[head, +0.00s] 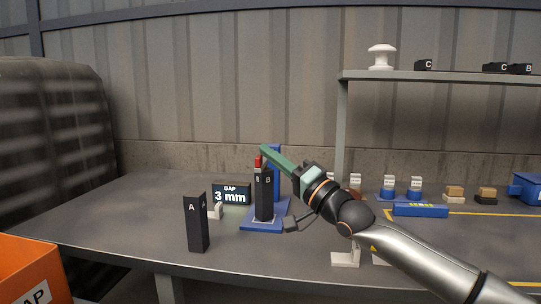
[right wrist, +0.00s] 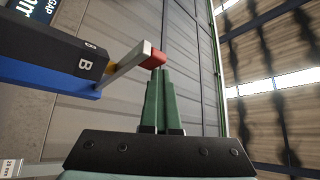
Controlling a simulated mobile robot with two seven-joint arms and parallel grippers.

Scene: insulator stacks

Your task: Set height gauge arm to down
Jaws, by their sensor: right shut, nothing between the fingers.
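The height gauge has a blue base (head: 277,222) and a blue upright post (head: 277,160) on the table. A black block marked B (head: 264,200) stands on the base. The gauge arm's red tip (head: 258,162) shows just above the block. In the right wrist view, the grey gauge arm (right wrist: 124,71) ends in the red tip (right wrist: 154,60), beyond block B (right wrist: 70,58). My right gripper (head: 264,150) is shut and empty, its green fingertips (right wrist: 159,70) right at the red tip; whether they touch is unclear. Its fingers partly cover the post. My left gripper is out of view.
A display (head: 231,195) reading "GAP 3 mm" stands left of the gauge. A black block marked A (head: 196,223) stands at the front left. An orange bin (head: 30,268) is at the lower left. Blue-and-white parts (head: 389,190) stand to the right. A raised shelf (head: 440,76) holds more blocks.

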